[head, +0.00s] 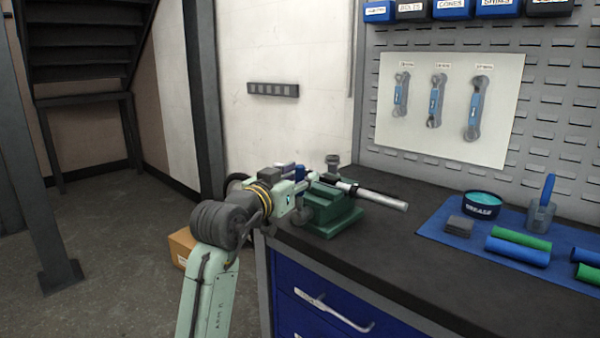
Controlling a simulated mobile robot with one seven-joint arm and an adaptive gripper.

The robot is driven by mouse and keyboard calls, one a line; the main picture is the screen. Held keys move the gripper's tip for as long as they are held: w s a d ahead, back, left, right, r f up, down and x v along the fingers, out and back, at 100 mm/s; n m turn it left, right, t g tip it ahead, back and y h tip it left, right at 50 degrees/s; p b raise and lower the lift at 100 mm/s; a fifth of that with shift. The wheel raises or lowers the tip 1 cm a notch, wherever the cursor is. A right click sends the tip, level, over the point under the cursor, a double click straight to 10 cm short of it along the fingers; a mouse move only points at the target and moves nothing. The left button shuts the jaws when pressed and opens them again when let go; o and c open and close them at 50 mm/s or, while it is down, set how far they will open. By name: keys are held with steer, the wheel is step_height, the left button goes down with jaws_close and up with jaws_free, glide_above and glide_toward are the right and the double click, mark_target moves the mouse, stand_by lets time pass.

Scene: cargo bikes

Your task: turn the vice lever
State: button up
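The green vice (322,222) sits at the left front corner of the dark workbench. A silver bar (382,198) with a dark collar sticks out to the right from the vice's top. I cannot tell whether this bar is the vice lever or a part held in the vice. My arm comes up from the lower left and bends right. My gripper (306,190) is at the left side of the vice, overlapping it in the picture. Its fingertips are small and mixed with the vice's parts, so I cannot tell whether they are open or touching anything.
A blue mat (445,236) on the bench's right holds a grease tub (480,205), a grey cup (540,216) and green and blue rolls. A drawer handle (335,312) sticks out in front. A cardboard box (181,246) stands on the floor. Bare bench lies between vice and mat.

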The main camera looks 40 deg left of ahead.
steer(key=shift+w, duration=0.35)
steer(key=shift+c, duration=0.5)
jaws_close()
